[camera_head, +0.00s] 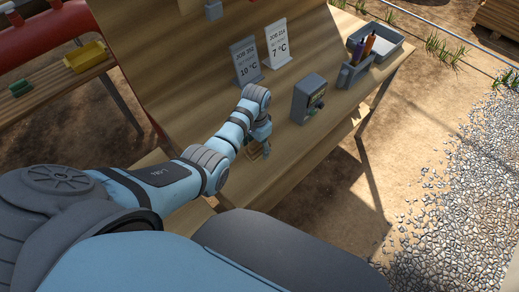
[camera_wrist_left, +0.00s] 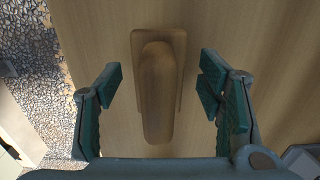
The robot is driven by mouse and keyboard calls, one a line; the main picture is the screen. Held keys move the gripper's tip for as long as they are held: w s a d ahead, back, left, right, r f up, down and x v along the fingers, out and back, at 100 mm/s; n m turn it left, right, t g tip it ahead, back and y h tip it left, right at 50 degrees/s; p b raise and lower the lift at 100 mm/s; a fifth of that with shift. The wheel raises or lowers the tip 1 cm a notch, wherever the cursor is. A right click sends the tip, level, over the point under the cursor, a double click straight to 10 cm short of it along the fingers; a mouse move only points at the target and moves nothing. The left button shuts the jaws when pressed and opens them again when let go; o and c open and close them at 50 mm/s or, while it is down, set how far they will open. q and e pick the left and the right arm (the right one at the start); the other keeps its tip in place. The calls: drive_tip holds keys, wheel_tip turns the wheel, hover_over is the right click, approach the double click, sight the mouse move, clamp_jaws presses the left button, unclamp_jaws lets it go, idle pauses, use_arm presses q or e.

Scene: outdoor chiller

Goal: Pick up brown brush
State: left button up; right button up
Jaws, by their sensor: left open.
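The brown brush (camera_wrist_left: 158,92) lies on the wooden table in the left wrist view, its long handle pointing toward the bottom of the picture and a wider base under its upper part. My left gripper (camera_wrist_left: 160,75) is open, with one green-padded finger on each side of the brush and a gap on both sides. In the head view my left gripper (camera_head: 259,145) is low over the front of the table, and the arm hides most of the brush there. My right gripper does not show.
Two signs, reading 10 °C (camera_head: 246,64) and 7 °C (camera_head: 277,45), stand behind the gripper. A grey device (camera_head: 308,98) stands to its right. A yellow bin (camera_head: 86,57) is on another bench.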

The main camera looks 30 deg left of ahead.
use_arm(q)
drive_tip(key=shift+w+d+f, duration=0.15)
drive_tip(key=shift+w+f, duration=0.1)
drive_tip(key=shift+f, duration=0.55)
drive_tip(key=shift+d, duration=0.1)
drive_tip(key=shift+s+r, duration=0.15)
drive_tip(key=shift+r, duration=0.05)
drive_tip(key=shift+s+r, duration=0.15)
drive_tip(key=shift+s, duration=0.2)
drive_tip(key=c, duration=0.5)
drive_tip(key=shift+a, duration=0.2)
drive_tip(key=c, duration=0.4)
drive_tip(key=shift+w+d, duration=0.1)
drive_tip(key=c, duration=0.5)
drive_tip(key=shift+o, duration=0.2)
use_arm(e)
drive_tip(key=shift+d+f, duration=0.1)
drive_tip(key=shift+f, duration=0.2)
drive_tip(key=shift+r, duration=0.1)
